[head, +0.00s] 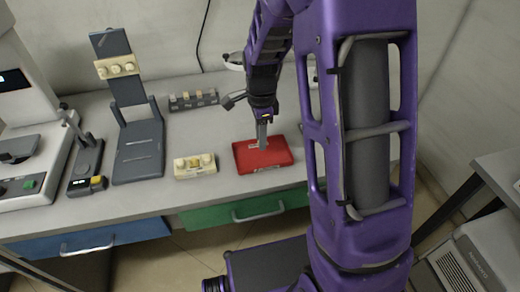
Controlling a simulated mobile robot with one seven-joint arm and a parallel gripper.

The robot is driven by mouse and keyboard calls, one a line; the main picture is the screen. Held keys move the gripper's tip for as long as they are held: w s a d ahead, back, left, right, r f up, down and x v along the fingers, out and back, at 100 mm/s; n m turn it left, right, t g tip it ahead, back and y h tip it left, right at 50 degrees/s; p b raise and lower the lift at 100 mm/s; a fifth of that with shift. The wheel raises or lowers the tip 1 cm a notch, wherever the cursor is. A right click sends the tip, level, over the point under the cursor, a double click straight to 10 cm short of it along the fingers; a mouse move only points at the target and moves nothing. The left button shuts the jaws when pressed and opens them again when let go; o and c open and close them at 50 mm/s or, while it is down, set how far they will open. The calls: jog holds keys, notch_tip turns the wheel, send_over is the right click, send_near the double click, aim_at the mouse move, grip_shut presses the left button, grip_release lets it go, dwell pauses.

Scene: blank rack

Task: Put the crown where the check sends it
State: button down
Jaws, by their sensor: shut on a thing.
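My gripper (263,143) points straight down at the red tray (268,166) on the bench. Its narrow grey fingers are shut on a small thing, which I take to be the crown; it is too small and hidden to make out. The fingertips overlap the tray's back half in the picture; I cannot tell whether they touch it. A cream block (195,172) with small gold pieces stands just left of the tray. A small dark device (86,170) with a yellow button and a little display stands farther left.
A grey stand (138,155) carries another cream block (116,68) on its upright. A grey rack (193,99) with several pale pieces lies at the back. A white machine (25,190) is at far left. Blue (85,242) and green (230,212) drawers sit below. My purple arm hides the bench's right part.

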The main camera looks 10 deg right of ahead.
aim_at(261, 156)
jog(key=shift+f+b, duration=0.35)
jog(key=shift+f, duration=1.7)
jog(key=shift+f, duration=0.1)
jog(key=c, duration=0.6)
grip_release()
notch_tip(261, 156, up, 12)
jog(key=shift+r+p, duration=0.15)
jog(key=shift+p, duration=0.9)
